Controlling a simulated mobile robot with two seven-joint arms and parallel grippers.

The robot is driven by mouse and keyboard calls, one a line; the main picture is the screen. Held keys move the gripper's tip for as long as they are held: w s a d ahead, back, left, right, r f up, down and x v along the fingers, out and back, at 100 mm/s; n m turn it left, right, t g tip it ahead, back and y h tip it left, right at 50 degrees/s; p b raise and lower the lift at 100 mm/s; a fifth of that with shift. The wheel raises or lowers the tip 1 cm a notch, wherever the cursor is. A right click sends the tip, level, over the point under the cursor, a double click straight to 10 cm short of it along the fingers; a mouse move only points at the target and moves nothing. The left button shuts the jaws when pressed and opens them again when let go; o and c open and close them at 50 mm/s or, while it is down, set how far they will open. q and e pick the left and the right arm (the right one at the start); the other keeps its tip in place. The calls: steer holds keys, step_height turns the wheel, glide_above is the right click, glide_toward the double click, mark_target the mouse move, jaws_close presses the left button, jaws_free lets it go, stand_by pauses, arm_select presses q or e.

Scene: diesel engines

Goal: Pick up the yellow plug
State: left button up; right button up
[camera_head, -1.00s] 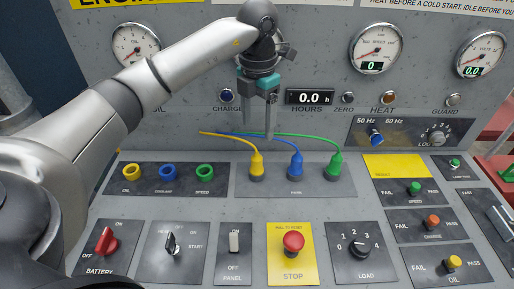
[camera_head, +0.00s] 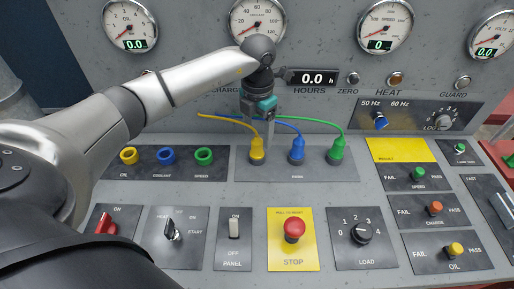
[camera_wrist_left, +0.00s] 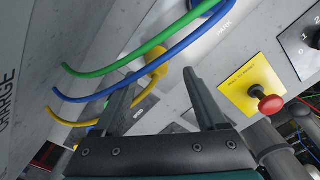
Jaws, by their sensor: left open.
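The yellow plug (camera_head: 257,152) stands upright in the leftmost position of the dark PARK plate, with a yellow cable running off to the left. My left gripper (camera_head: 265,138) points down from above, its fingers beside the upper part of the plug. The gripper is open and empty. In the left wrist view the yellow plug (camera_wrist_left: 157,60) appears ahead, in the gap between the two fingers (camera_wrist_left: 158,78); contact cannot be told. A blue plug (camera_head: 297,150) and a green plug (camera_head: 337,150) stand to its right. My right gripper is not in view.
Yellow, blue and green ring sockets (camera_head: 166,156) lie to the left. Blue and green cables pass close behind the gripper. A red STOP button (camera_head: 294,228), a load knob (camera_head: 362,232) and switches are nearer. Gauges (camera_head: 258,22) and the upright wall stand behind.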

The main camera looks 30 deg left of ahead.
mark_target(257, 139)
arm_select(q)
steer(key=f, duration=0.4)
steer(key=shift+w+a+f, duration=0.15)
steer(key=shift+a, duration=0.05)
steer(key=shift+c, duration=0.3)
jaws_close()
